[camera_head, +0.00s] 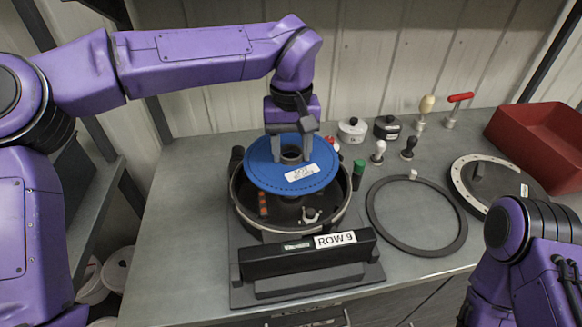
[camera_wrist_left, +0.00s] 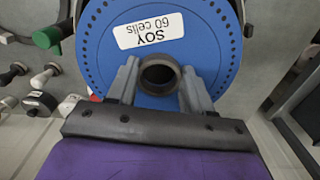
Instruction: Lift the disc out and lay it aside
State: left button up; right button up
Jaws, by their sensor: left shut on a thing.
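A blue disc (camera_head: 266,177) with a white label reading "SOY 60 cells" has a dark raised hub at its middle. My left gripper (camera_head: 290,157) is shut on the hub from above. The disc is over the round black seed meter housing (camera_head: 345,207) and looks raised above its rim, slightly tilted. In the left wrist view the disc (camera_wrist_left: 100,45) fills the upper middle, with the left gripper's fingers (camera_wrist_left: 158,82) on both sides of the hub. My right arm shows at the lower right; its gripper is out of view.
A "ROW 9" label (camera_head: 335,240) is on the housing's front block. A dark ring (camera_head: 458,240) lies flat to the right. Behind it are a round cover (camera_head: 470,170), a red bin (camera_head: 540,140), small knobs and pots. Some bare bench lies between ring and housing.

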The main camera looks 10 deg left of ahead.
pick_arm(q)
jog(key=shift+r, duration=0.5)
notch_tip(320, 180, up, 7)
jog(key=p, duration=0.9)
jog(key=shift+p, duration=0.35)
jog(key=shift+a+f, duration=0.1)
dwell(0.3)
